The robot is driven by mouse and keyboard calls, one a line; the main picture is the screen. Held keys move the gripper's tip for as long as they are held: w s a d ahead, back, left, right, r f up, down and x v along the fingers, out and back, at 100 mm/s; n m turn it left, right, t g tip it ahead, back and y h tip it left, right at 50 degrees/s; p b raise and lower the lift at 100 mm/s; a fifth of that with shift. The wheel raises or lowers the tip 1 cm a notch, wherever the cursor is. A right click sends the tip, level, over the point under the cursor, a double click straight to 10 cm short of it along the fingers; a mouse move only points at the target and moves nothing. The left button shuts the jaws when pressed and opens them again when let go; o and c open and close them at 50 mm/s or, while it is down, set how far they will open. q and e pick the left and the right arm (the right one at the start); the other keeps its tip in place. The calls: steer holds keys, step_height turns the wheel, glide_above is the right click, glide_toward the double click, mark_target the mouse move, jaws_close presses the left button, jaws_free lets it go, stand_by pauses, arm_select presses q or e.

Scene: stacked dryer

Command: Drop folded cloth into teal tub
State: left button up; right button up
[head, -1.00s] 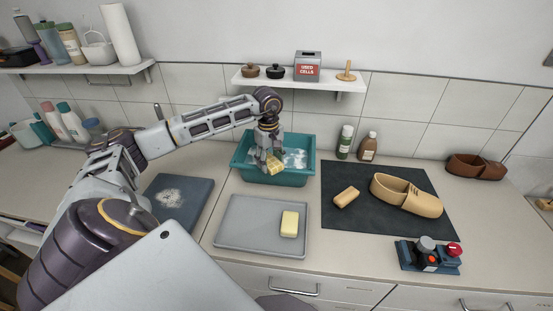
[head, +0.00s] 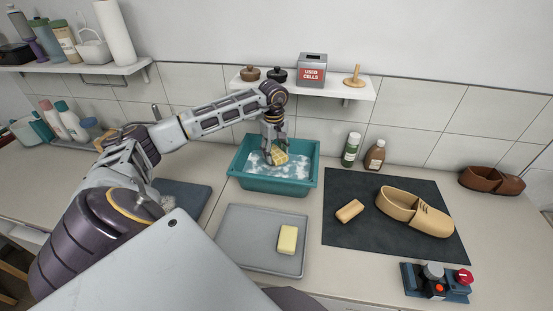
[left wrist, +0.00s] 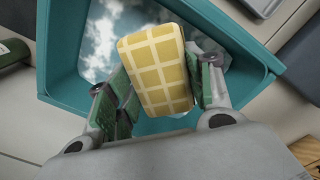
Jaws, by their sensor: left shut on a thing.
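The folded cloth (left wrist: 157,68) is yellow with a pale grid pattern. My left gripper (head: 272,157) is shut on it, with a finger on each side in the left wrist view (left wrist: 155,92). The cloth also shows in the head view (head: 280,158). The teal tub (head: 273,185) stands on the counter against the tiled wall and holds water with white foam. The cloth is over the tub's opening in both views; its exact height above the water is hard to tell. My right gripper is not in view.
A grey tray (head: 245,240) with a yellow block (head: 287,239) lies in front of the tub. A dark mat (head: 350,240) with a tan shoe (head: 415,212) and a brush-like block (head: 349,211) is at right. Two bottles (head: 351,149) stand beside the tub. A shelf (head: 330,88) hangs above.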

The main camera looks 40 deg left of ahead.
arm_select(q)
steer(key=shift+w+a+f, duration=0.1)
steer(key=shift+w+a, duration=0.1)
steer(key=shift+w, duration=0.1)
steer(key=shift+f, duration=0.35)
steer(key=shift+s+f+b, duration=0.1)
steer(key=shift+f+b, duration=0.35)
steer(key=shift+b, duration=0.05)
steer(key=shift+f+b, duration=0.6)
steer(key=shift+f, duration=1.2)
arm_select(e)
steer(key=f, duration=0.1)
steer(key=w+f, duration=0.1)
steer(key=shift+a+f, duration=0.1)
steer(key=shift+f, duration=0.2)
